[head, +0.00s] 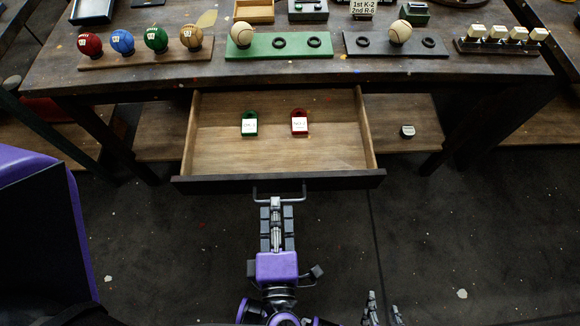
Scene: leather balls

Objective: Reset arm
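My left gripper (276,204) is at the front of the open drawer (280,183), with its fingertips over the middle of the metal drawer handle (298,196). I see it from above with one finger covering the other, so its grip on the handle cannot be made out. My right gripper (383,309) shows only its fingertips at the bottom edge, right of the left arm. The fingertips are apart, with nothing seen between them.
The drawer holds a green tagged item (249,115) and a red tagged item (299,114). The table (150,78) bears red, blue, green and tan balls, plus stands with white balls (242,33). Dark floor (470,230) at right is clear.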

